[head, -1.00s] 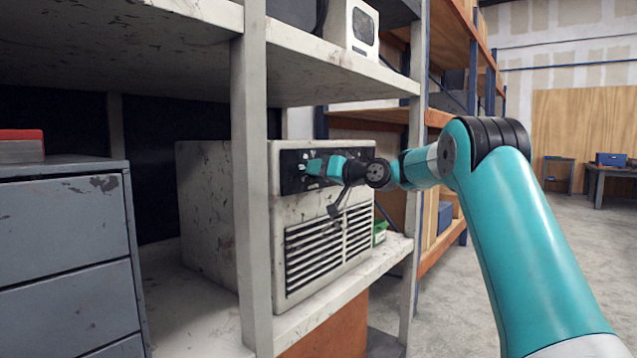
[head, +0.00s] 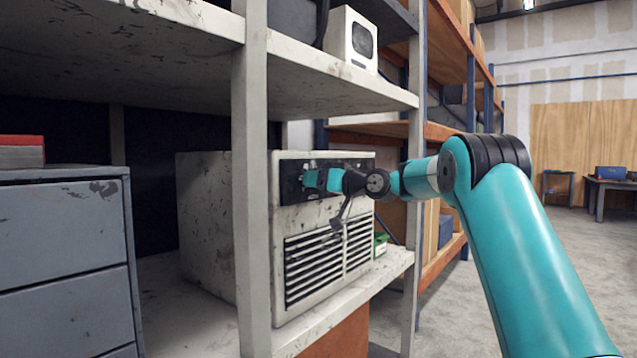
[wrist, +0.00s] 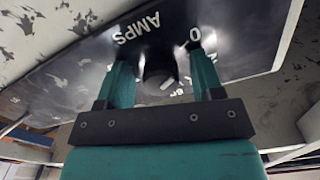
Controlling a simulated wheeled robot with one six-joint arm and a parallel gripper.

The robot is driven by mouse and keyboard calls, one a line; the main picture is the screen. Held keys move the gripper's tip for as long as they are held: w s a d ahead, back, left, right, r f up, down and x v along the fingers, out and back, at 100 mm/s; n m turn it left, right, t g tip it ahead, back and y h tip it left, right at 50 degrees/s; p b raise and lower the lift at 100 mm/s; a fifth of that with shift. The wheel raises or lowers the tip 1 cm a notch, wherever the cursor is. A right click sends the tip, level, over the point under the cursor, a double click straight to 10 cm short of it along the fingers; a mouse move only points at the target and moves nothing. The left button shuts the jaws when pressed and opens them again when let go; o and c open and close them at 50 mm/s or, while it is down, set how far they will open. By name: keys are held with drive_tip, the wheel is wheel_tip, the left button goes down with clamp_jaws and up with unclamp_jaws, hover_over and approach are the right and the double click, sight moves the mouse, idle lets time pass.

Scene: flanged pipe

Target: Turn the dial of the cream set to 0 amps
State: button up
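The cream set (head: 205,225) is a scuffed box with slatted vents, standing on the shelf. Its black panel (head: 289,190) is across the upper front. My gripper (head: 308,181) is at this panel. In the wrist view, the panel (wrist: 70,75) carries white lettering "AMPS" and a "0". The dark round dial (wrist: 159,72) sits between the two teal fingers of my gripper (wrist: 161,66). A gap shows on each side of the dial, so the gripper is open around it. The "0" is beside the right fingertip.
A shelf post (head: 251,190) stands in front of the set's left part. The upper shelf (head: 335,75) is above and holds a small white device (head: 351,38). A grey drawer cabinet (head: 65,240) stands at left. A green item (head: 380,244) lies right of the set.

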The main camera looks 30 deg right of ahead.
drive_tip(key=shift+r, duration=0.1)
drive_tip(key=b+v, duration=0.1)
drive_tip(key=v, duration=1.6)
drive_tip(key=shift+s+b, duration=0.2)
drive_tip(key=shift+b, duration=0.15)
